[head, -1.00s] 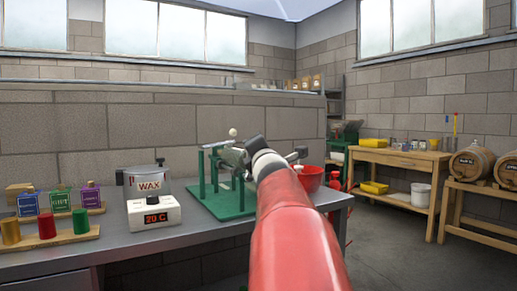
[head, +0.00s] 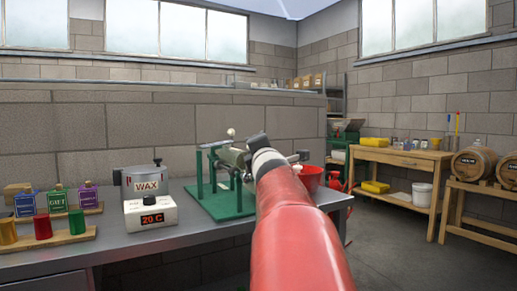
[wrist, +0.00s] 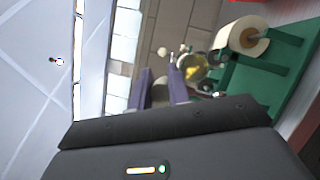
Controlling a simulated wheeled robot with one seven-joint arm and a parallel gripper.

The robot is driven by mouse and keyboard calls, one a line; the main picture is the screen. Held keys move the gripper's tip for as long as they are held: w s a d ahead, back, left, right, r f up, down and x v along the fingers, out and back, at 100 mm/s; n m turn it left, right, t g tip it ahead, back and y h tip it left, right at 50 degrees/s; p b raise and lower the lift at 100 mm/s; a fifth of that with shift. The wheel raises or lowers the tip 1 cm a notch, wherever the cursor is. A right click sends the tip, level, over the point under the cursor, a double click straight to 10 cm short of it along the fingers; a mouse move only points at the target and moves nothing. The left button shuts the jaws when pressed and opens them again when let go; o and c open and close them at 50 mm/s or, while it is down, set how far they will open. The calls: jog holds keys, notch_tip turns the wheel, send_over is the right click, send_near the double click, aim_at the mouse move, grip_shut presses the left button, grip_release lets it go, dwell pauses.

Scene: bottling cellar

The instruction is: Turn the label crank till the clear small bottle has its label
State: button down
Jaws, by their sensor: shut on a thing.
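The labelling machine's green base (head: 225,203) stands on the grey bench, with green posts carrying a greenish, bottle-like cylinder (head: 232,157). In the wrist view, the machine shows at upper right with a pale label roll (wrist: 246,36). Beside the roll is a clear round glass end with yellow in it (wrist: 194,70), probably the small bottle. My gripper (wrist: 161,92) has its two purple-grey fingers shut on a dull brownish piece, which looks like the crank's grip. In the head view my red arm hides the fingers and most of the crank. How far the label is on cannot be told.
A wax pot (head: 147,183) on a white heater reading 20 C stands left of the machine. A wooden table (head: 400,160) and barrels stand at right.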

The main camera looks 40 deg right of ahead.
jog(key=shift+d+f+g, duration=0.3)
jog(key=shift+f, duration=0.3)
jog(key=c, duration=1.5)
grip_release()
jog(key=shift+s, duration=0.1)
jog(key=shift+o, duration=0.8)
jog(key=shift+a+r, duration=0.1)
jog(key=shift+r, duration=0.1)
jog(key=shift+a, duration=0.1)
jog(key=b+v, duration=0.2)
jog(key=v, duration=0.5)
jog(key=shift+s+f, duration=0.2)
jog(key=shift+s, duration=0.15)
jog(key=shift+a, duration=0.15)
